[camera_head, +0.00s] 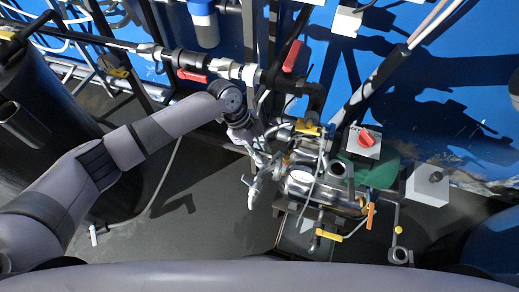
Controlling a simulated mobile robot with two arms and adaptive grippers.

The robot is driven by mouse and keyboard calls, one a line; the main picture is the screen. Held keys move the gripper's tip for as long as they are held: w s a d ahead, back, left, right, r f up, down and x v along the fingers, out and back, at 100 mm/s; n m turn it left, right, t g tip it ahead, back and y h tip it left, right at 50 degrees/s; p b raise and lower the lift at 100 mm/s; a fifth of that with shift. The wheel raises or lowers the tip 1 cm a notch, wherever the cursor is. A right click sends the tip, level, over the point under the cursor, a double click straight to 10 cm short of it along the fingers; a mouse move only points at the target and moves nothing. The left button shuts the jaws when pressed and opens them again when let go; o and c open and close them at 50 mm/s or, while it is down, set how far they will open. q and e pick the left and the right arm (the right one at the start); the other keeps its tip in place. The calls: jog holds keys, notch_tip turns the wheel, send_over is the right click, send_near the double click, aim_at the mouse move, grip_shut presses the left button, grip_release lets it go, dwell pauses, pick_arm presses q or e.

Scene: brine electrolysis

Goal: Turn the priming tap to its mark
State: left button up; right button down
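My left arm comes in from the left, and its gripper (259,178) hangs at the left side of a metal pump assembly (313,187). The fingers are small and overlap the pipework, so I cannot tell whether they are open or touch anything. Several coloured handles could be the priming tap: a yellow one (307,128) on top of the pump, an orange one (370,215) at its right and another yellow one (329,235) at its front. Which is the priming tap, and its mark, I cannot make out. My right gripper is out of view.
Two red valve handles sit on the pipe behind, one at left (193,75) and one upright (293,56). A white box with a red knob (366,137) stands behind the pump. A dark tank (40,110) fills the left. Grey floor (205,215) lies open left of the pump.

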pick_arm(q)
grip_shut()
jog(key=shift+s+r+n+p, duration=0.1)
jog(key=shift+r+n+p, duration=0.1)
jog(key=shift+n+p, duration=0.5)
jog(key=n+t+p, duration=0.1)
jog(key=n+p, duration=0.2)
jog(key=p, duration=0.1)
jog(key=n+t+p, duration=0.2)
jog(key=n+p, duration=0.2)
jog(key=p, duration=0.1)
jog(key=n+t+y+p, duration=0.1)
jog(key=n+p, duration=0.2)
jog(key=p, duration=0.1)
jog(key=shift+s+d+r+n+p, duration=0.15)
jog(key=shift+s+n+p, duration=0.1)
jog(key=shift+n+p, duration=0.15)
jog(key=n+t+p, duration=0.1)
jog(key=n, duration=0.1)
jog(key=shift+n+y+p, duration=0.3)
jog(key=shift+y+p, duration=0.1)
jog(key=shift+f+n+t+y+p, duration=0.15)
jog(key=shift+n+y+p, duration=0.2)
jog(key=shift+n, duration=0.4)
jog(key=shift+f+n+t+y+p, duration=0.15)
jog(key=shift+n+y+p, duration=0.15)
jog(key=shift+n, duration=0.45)
